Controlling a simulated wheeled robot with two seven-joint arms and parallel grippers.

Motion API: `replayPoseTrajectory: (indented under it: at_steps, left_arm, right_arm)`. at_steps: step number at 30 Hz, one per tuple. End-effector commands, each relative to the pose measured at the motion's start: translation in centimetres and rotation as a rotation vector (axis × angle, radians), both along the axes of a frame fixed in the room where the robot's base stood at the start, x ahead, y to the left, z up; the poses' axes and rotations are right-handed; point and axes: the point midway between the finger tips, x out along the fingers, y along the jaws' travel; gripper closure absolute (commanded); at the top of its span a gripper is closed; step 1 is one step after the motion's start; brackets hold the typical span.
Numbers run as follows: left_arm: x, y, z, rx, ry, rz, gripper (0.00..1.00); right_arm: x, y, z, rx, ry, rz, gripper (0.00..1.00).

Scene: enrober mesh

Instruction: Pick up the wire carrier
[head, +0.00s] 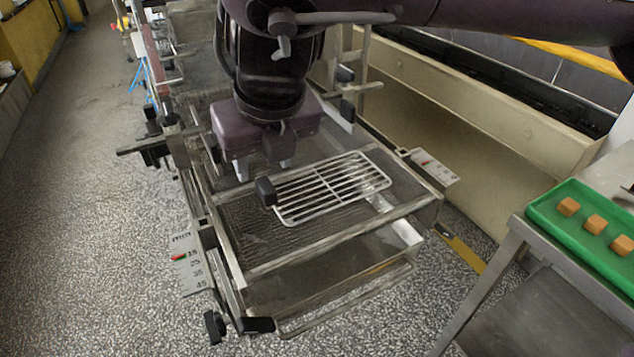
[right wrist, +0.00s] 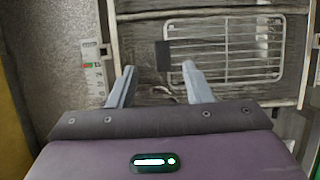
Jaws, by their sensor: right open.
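The wire carrier (head: 328,186) is a pale metal rack with parallel bars and a black block-shaped handle (head: 265,191) at its left end. It lies on the dark mesh belt of the enrober (head: 245,240). My right gripper (head: 264,170) is open and empty, above the mesh just behind the handle in the head view. In the right wrist view the carrier (right wrist: 228,50) lies beyond the fingertips, and its handle (right wrist: 162,55) is ahead, between the lines of the two fingers (right wrist: 158,77). The gripper and handle appear apart. My left gripper is not in view.
A green tray (head: 540,212) with brown cubes (head: 595,224) stands on a metal table at the right. Metal side rails frame the mesh, with a scale plate (head: 187,264) at the left. A long beige conveyor wall (head: 480,125) runs behind at the right.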

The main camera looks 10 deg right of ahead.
Motion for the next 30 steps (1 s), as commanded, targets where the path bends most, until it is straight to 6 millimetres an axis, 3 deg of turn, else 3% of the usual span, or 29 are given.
replayPoseTrajectory:
  at_steps: [16, 26, 30]
  left_arm:
    - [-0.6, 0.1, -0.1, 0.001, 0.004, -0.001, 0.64]
    - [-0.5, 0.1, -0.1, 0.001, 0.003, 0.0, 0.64]
    - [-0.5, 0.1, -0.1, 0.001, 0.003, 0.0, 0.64]
  right_arm:
    - [2.1, 0.3, -6.5, -0.002, 0.001, 0.001, 0.55]
    - [2.4, 0.4, -7.1, 0.001, -0.001, 0.0, 0.55]
    - [2.4, 0.4, -7.1, 0.001, -0.001, 0.0, 0.73]
